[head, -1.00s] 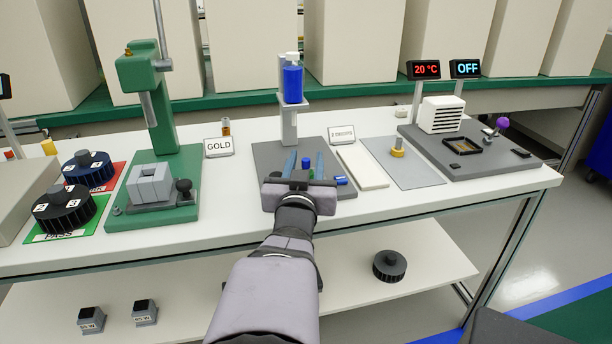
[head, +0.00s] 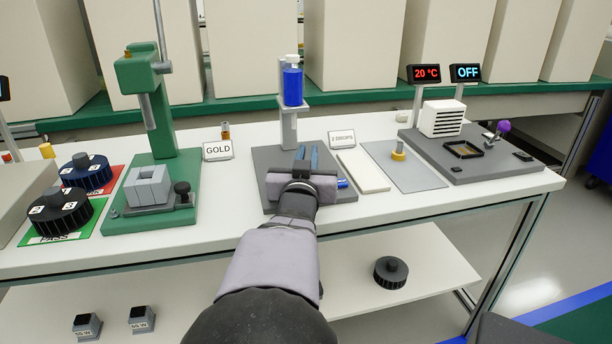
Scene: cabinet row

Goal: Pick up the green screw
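The green screw does not show now; my gripper hides the part of the grey plate where it stood a second ago. My gripper (head: 307,157) is low over the grey plate (head: 268,160). Its two blue fingers point away from the camera, with only a narrow gap between them. What is between their lower parts is hidden, so I cannot tell whether they hold the screw. A blue piece (head: 342,183) lies on the plate just right of my gripper.
A stand with a blue bottle (head: 292,86) rises behind my gripper. A green press (head: 150,110) stands left. A white strip (head: 362,171), a grey mat with a yellow-ringed part (head: 398,152) and a heater station (head: 442,118) are right. The front white table strip is clear.

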